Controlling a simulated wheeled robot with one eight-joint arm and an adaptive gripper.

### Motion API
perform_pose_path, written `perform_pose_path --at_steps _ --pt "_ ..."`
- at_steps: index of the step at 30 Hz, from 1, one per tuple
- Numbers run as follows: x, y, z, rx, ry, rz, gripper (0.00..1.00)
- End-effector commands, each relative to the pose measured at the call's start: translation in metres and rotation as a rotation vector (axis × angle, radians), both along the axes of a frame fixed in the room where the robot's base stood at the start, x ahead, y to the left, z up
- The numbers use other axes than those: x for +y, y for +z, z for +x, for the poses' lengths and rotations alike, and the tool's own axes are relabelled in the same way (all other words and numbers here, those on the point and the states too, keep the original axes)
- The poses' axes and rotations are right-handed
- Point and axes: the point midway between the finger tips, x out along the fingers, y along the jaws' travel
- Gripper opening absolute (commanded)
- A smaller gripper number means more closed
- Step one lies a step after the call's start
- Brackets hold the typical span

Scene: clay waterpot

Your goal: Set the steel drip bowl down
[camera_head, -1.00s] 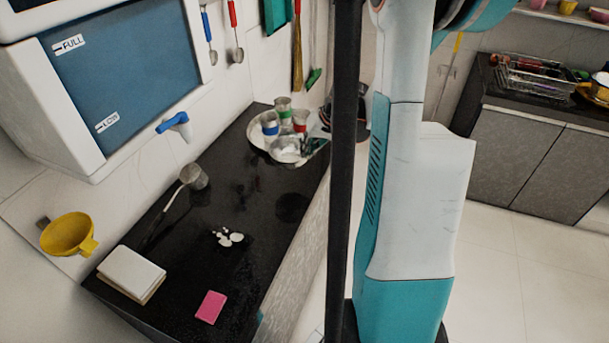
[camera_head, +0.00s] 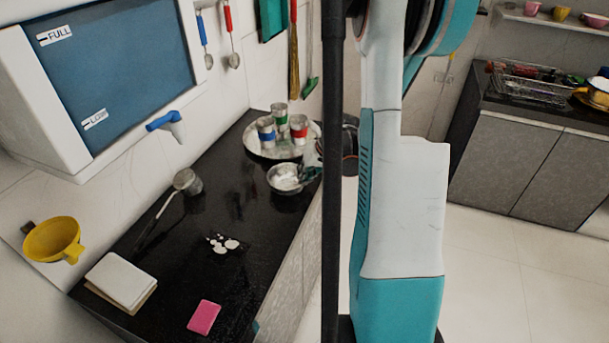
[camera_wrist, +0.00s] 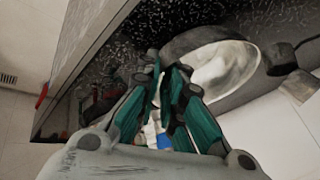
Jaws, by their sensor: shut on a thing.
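The steel drip bowl (camera_head: 283,180) is a small, shiny round bowl with a pale inside. It shows in front of the round steel tray with tumblers, over the dark counter (camera_head: 225,198). My gripper (camera_head: 312,172) is at the bowl's right side, shut on its rim, and partly hidden behind my arm's dark column. In the wrist view, the teal fingers (camera_wrist: 168,78) are close together, with the bowl's pale curved surface (camera_wrist: 225,72) to their right. I cannot tell whether the bowl's base touches the counter.
The tray (camera_head: 262,153) holds banded tumblers. The water filter's blue tap (camera_head: 166,122) juts out above. Bare counter lies before the bowl.

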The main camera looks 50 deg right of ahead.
Motion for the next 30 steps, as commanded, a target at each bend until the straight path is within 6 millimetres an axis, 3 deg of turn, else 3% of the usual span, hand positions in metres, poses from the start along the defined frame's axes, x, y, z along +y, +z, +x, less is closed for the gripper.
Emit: perform_pose_path --at_steps 2,6,19,30 --pt "0.000 -0.003 0.000 0.000 0.000 0.000 0.00" --pt "0.000 -0.002 0.000 0.000 0.000 0.000 0.28" --pt "0.000 0.004 -0.001 0.000 0.000 0.000 0.28" --pt "-0.004 0.067 -0.034 0.000 -0.002 0.001 0.28"
